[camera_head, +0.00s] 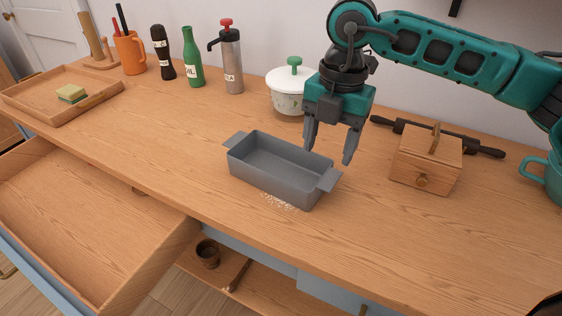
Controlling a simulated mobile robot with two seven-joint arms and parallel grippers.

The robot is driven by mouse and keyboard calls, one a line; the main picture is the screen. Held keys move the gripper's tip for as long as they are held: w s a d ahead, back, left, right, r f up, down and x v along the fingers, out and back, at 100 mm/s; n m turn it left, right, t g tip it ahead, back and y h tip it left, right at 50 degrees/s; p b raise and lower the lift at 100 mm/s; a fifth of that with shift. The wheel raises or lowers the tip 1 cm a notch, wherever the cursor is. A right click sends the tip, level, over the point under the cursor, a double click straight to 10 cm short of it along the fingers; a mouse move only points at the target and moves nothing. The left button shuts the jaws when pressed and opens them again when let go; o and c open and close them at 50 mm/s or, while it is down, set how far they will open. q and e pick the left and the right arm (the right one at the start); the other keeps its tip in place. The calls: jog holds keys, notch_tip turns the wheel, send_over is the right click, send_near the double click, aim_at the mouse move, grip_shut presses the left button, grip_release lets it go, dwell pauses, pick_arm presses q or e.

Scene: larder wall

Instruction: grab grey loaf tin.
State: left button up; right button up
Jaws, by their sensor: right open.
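The grey loaf tin (270,181) sits upright and empty on the wooden worktop, with a flat handle at each short end. My right gripper (329,154) points down with its fingers apart and nothing between them. It appears above and behind the tin's right end. I cannot tell the exact gap between the fingertips and the tin. My left gripper is not in view.
A white lidded pot (287,97) stands behind the gripper. A wooden box (424,168) with a dark rolling pin (480,147) behind it is to the right. White crumbs lie at the tin's front. An open drawer (90,225) juts out front left.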

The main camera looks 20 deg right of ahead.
aim_at(330, 178)
jog(key=shift+m+h, duration=0.3)
jog(key=shift+h, duration=0.1)
jog(key=f, duration=0.2)
jog(key=d+f, duration=0.1)
jog(key=f, duration=0.1)
jog(key=d+f, duration=0.1)
jog(key=f, duration=0.1)
jog(key=shift+w+f, duration=0.25)
jog(key=f, duration=0.5)
jog(key=shift+w+d+f, duration=0.1)
jog(key=shift+w+f, duration=0.2)
jog(key=shift+r, duration=0.1)
grip_shut()
